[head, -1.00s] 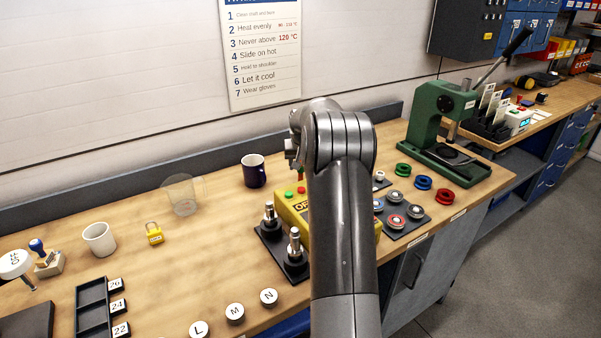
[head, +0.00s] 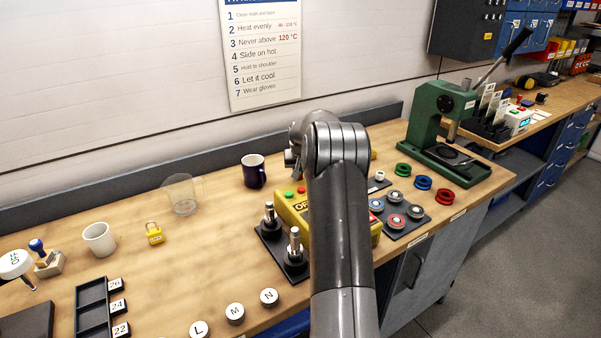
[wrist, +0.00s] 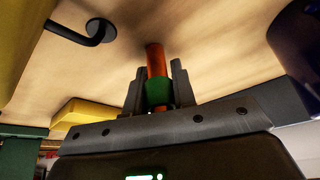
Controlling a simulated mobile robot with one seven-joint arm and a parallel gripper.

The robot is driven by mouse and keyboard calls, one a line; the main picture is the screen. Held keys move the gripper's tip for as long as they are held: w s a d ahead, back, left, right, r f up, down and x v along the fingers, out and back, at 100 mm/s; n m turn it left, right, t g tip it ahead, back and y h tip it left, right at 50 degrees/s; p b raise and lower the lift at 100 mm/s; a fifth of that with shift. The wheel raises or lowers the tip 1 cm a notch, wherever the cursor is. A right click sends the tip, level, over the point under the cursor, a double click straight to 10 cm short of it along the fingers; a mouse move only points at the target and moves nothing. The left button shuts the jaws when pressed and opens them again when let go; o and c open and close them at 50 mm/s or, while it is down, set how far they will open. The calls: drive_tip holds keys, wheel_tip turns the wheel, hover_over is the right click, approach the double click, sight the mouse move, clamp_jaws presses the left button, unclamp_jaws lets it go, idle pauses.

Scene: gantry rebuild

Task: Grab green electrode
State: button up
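In the wrist view a round copper-orange rod with a green band, the green electrode (wrist: 158,88), stands between the two fingers of my gripper (wrist: 160,88). The fingers lie close against both sides of the green band, and the gripper looks shut on it. The orange end sticks out beyond the fingertips towards the wooden bench; whether it touches the bench I cannot tell. In the head view my arm hides the gripper and the electrode.
A yellow box with buttons (head: 291,206) stands partly behind my arm. A dark blue mug (head: 253,171) is left of it and at the wrist view's right edge (wrist: 301,42). A black plate with metal posts (head: 270,237) is in front. A green press (head: 430,125) stands right.

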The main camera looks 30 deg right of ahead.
clamp_jaws()
drive_tip(key=shift+r, duration=0.1)
